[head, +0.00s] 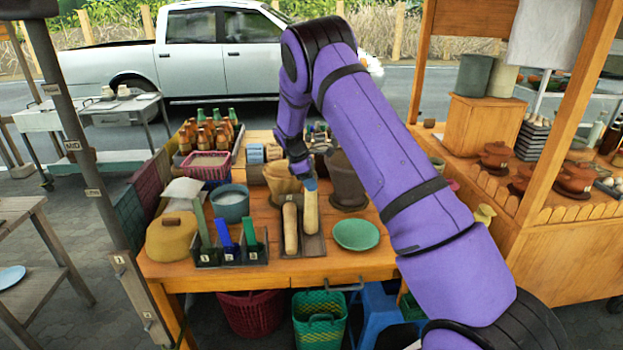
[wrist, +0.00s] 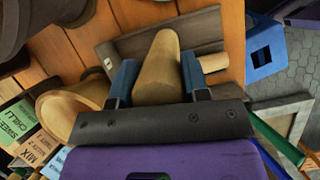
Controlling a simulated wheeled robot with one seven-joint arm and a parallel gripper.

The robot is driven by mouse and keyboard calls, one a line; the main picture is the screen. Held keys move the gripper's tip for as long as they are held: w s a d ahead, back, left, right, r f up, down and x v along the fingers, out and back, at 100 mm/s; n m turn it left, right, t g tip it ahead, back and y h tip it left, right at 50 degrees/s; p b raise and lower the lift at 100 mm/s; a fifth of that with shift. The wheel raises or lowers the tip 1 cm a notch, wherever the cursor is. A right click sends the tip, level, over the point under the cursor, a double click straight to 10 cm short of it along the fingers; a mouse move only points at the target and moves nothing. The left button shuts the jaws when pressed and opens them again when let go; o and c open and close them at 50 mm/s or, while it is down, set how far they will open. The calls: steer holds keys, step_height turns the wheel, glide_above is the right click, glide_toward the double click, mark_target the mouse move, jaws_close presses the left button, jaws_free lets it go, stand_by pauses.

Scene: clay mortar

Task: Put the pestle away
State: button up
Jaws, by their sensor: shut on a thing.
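A tan wooden pestle (head: 311,214) stands roughly upright over the right part of a dark tray (head: 314,246) on the wooden table. My gripper (head: 308,183) is shut on its upper part. In the wrist view the blue fingers of my gripper (wrist: 158,85) lie on both sides of the pestle (wrist: 160,62). Whether its lower end touches the tray floor I cannot tell. A second pestle (head: 290,230) lies in the tray's left part, and it also shows in the wrist view (wrist: 211,63). A tan mortar (head: 280,182) and a dark brown mortar (head: 347,182) stand behind.
A green plate (head: 356,235) is close right of the tray. A dark holder (head: 231,255) with green and blue handles stands at left. A blue-grey pot (head: 231,203), a lidded tan pot (head: 174,236) and a crate of bottles (head: 207,138) crowd the left side.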

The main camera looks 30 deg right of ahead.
stand_by(0.4)
steer(key=o, duration=1.3)
steer(key=v, duration=1.1)
steer(key=s+a+r+m+t+y, duration=0.3)
steer(key=s+r+m, duration=0.3)
steer(key=s+r, duration=1.5)
steer(key=s+a+m+t, duration=0.1)
steer(key=s+m, duration=0.1)
steer(key=s, duration=0.7)
steer(key=s+a+m+t, duration=0.2)
steer(key=s, duration=0.6)
steer(key=s+a+r+m+t+y, duration=0.1)
steer(key=s, duration=0.8)
steer(key=shift+s+a+m, duration=0.25)
steer(key=shift+s+m, duration=0.1)
steer(key=shift+m, duration=0.05)
steer(key=shift+o, duration=0.4)
steer(key=shift+s+f+t, duration=0.2)
steer(key=shift+s+t, duration=0.1)
steer(key=shift+s, duration=0.05)
